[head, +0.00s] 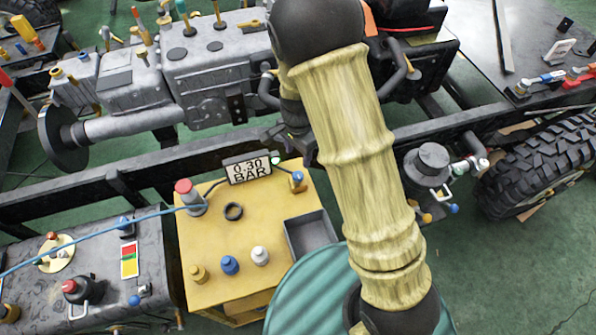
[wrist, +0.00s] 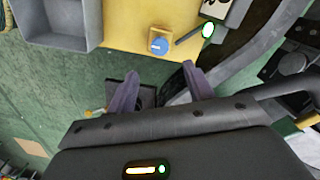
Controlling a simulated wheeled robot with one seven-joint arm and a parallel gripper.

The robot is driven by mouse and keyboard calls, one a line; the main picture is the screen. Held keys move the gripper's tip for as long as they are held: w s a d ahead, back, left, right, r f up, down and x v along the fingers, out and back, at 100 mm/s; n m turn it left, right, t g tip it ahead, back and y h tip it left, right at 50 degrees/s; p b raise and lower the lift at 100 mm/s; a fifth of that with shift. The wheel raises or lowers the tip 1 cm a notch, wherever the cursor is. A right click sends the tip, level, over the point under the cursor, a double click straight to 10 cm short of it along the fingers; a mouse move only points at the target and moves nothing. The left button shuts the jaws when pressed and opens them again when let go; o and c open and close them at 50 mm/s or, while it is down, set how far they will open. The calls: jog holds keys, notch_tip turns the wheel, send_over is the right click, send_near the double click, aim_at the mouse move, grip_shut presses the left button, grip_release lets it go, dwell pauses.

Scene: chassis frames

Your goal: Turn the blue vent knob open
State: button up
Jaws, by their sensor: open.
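A small blue knob (head: 298,178) sits at the far right corner of the yellow box top, beside the display. In the wrist view the blue knob (wrist: 158,46) has a pale mark on its face and lies on the yellow surface, next to a dark rod. My gripper (wrist: 160,86) is open and empty; its two purple fingers point toward the knob, which lies beyond the tips and apart from them. In the head view my arm hides most of the gripper.
The yellow box (head: 205,245) also bears a red-topped fitting (head: 188,195), a black ring (head: 234,211), and yellow, blue and white caps. A grey tray (head: 310,232) is at its right. A dark chassis rail (head: 130,182) runs behind the box.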

aim_at(298, 175)
notch_tip(298, 175, down, 10)
jog(key=shift+r, duration=0.1)
dwell(0.4)
jog(key=c, duration=1)
